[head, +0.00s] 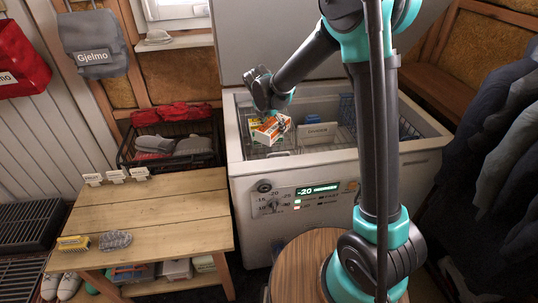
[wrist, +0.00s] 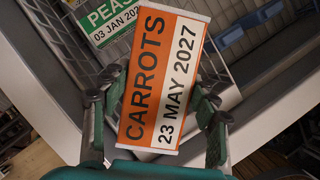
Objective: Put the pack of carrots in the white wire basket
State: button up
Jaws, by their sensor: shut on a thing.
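The pack of carrots (head: 269,131) is an orange and white box held over the left part of the open chest freezer in the head view. In the wrist view the pack (wrist: 165,80) reads "CARROTS 23 MAY 2027" and is tilted between the fingers. My gripper (head: 266,113) is shut on it; in the wrist view my gripper (wrist: 157,84) has a finger at each side of the pack. White wire basket mesh (wrist: 60,42) shows behind the pack, at upper left of the wrist view. The pack and gripper hide part of the basket area in the head view.
The chest freezer (head: 340,170) has a raised rim and its lid is up. A green and white peas pack (wrist: 104,20) lies in the mesh. A wooden table (head: 150,210) and a black wire crate (head: 127,155) with red and grey items stand left.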

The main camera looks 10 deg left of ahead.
aim_at(267, 141)
notch_tip(267, 141, down, 16)
jog(key=shift+f, duration=0.25)
dwell(0.3)
jog(key=shift+f, duration=0.1)
jog(key=o, duration=1.5)
jog(key=shift+o, duration=0.2)
jog(key=v, duration=1.2)
jog(key=shift+d, duration=0.1)
